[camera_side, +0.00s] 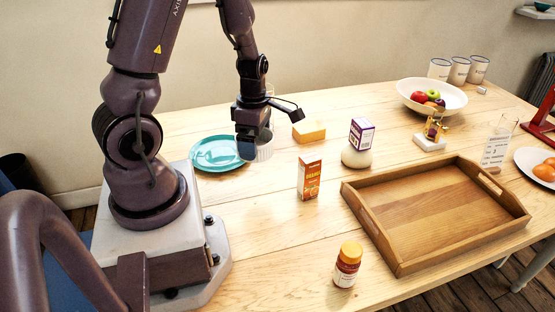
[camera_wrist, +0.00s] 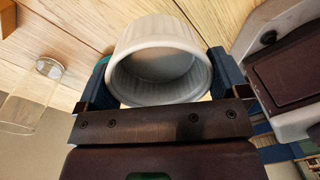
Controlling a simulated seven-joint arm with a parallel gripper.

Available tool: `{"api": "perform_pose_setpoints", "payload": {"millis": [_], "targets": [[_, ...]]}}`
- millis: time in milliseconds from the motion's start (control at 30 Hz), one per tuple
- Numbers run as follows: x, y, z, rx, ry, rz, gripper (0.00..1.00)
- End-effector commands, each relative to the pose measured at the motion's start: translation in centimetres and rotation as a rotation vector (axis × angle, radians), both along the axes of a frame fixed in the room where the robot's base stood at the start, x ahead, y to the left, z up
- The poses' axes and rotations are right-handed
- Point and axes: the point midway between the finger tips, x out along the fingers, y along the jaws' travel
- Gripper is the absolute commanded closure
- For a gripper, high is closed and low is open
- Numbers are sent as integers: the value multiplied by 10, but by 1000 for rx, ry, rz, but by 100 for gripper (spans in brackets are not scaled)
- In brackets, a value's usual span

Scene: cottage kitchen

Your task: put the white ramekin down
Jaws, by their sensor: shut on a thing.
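The white ramekin (camera_side: 265,150) shows in the side view, partly hidden behind my gripper (camera_side: 252,145), just right of the teal plate. In the wrist view the fluted white ramekin (camera_wrist: 160,52) sits between the two blue fingers of my gripper (camera_wrist: 161,75), which is shut on it. Its hollow opening faces the wrist camera. I cannot tell whether its underside touches the table or hangs a little above it.
The teal plate (camera_side: 218,154) lies left of the ramekin. A wooden tray (camera_side: 385,250) lies further right. A clear glass (camera_wrist: 32,98) shows in the wrist view.

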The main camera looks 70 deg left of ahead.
Motion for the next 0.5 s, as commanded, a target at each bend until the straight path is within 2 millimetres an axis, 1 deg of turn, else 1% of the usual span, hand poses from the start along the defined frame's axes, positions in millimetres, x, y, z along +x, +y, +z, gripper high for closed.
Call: {"api": "perform_pose_setpoints", "payload": {"millis": [33, 167, 200, 300, 400, 500], "targets": [[10, 9, -7, 0, 2, 2, 36], [35, 27, -23, -2, 4, 1, 36], [39, 31, -31, -3, 4, 2, 36], [51, 39, -49, -2, 2, 1, 36], [60, 45, -62, -2, 1, 1, 36], [65, 49, -69, -1, 1, 1, 36]]}}
